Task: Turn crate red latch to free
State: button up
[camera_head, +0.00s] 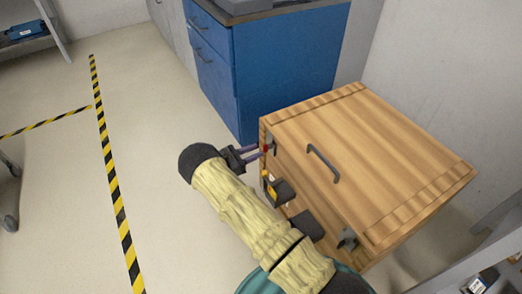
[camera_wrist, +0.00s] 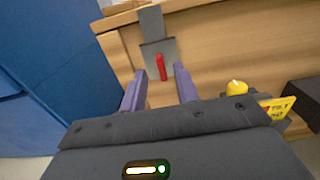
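The wooden crate (camera_head: 390,160) stands at the right in the head view, with a dark handle on its lid; its front face (camera_wrist: 220,40) shows in the wrist view. The red latch (camera_wrist: 161,67) is a small red lever on a grey metal plate (camera_wrist: 157,50) near the crate's top corner. It shows as a small red spot in the head view (camera_head: 266,148). My gripper (camera_head: 260,151) is open in front of it. In the wrist view its two purple fingers (camera_wrist: 158,85) stand apart on either side below the lever, and nothing is visibly held between them.
A yellow knob with a yellow tag (camera_wrist: 277,107) sits on the crate front, right of my gripper. Another metal latch (camera_head: 347,240) is at the crate's near corner. A blue cabinet (camera_head: 275,75) stands close behind.

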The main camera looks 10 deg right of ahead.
aim_at(267, 148)
jog(key=shift+b+x, duration=0.3)
jog(key=shift+x, duration=1.55)
jog(key=shift+c, duration=0.2)
grip_shut()
jog(key=shift+w+n, duration=0.1)
jog(key=shift+n, duration=0.2)
jog(key=shift+w+a+f+n+p, duration=0.1)
jog(key=shift+f+n+p, duration=0.1)
jog(key=shift+n, duration=2.45)
jog(key=shift+w+a+f+n+p, duration=0.15)
jog(key=shift+n+p, duration=0.1)
jog(key=shift+n, duration=2.35)
jog(key=shift+w+f+n+p, duration=0.1)
jog(key=shift+f+n+p, duration=0.1)
jog(key=shift+n, duration=2.45)
